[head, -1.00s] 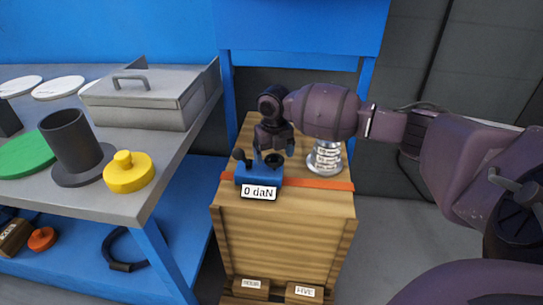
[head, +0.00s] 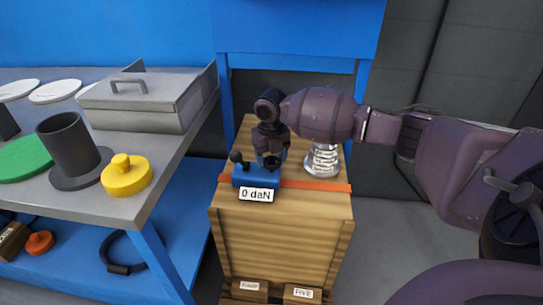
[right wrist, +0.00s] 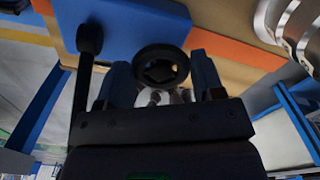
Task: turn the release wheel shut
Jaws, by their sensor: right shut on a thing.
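The release wheel (right wrist: 161,66) is a small black ring on the blue strap tensioner (head: 246,178). The tensioner sits on an orange strap (head: 315,186) across the top of a wooden crate (head: 280,235), and its label (head: 256,194) reads 0 daN. My right gripper (head: 269,163) reaches down over the tensioner and hides the wheel in the head view. In the right wrist view its two fingers (right wrist: 162,78) stand on either side of the wheel, shut on it. My left gripper is out of view.
A black-knobbed lever (right wrist: 89,45) stands close beside the right gripper's finger. A silver stacked piece (head: 323,161) with labels stands on the crate, under my right forearm. A grey bench (head: 170,165) with a metal box (head: 145,100) and a yellow knobbed disc (head: 127,176) is at the left.

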